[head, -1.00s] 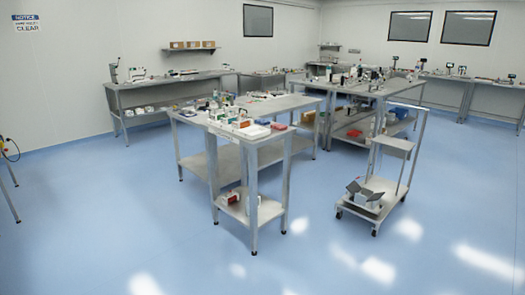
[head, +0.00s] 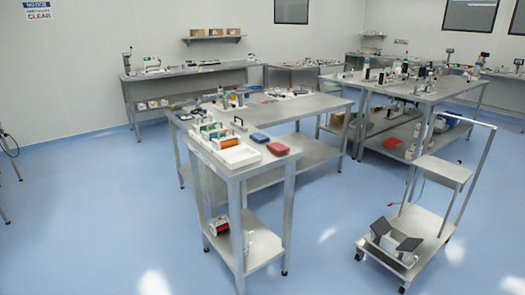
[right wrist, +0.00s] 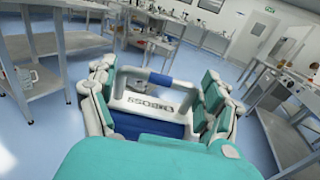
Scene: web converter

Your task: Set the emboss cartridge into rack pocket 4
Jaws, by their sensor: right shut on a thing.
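My right gripper (right wrist: 155,84) is shut on the emboss cartridge (right wrist: 150,103) in the right wrist view. The cartridge is a white and blue block with a loop handle, and its EMBOSS lettering appears upside down. A white rack (head: 236,155) stands on the near end of the front steel table in the head view, with green and orange units at it. Its pockets are too small to tell apart or number. My left gripper is in no view, and neither gripper shows in the head view.
The front table (head: 270,163) has a lower shelf with a red and white item. A blue bin (head: 260,137) and a red bin (head: 278,149) lie beside the rack. A wheeled cart (head: 405,240) stands to the right. The blue floor in front is clear.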

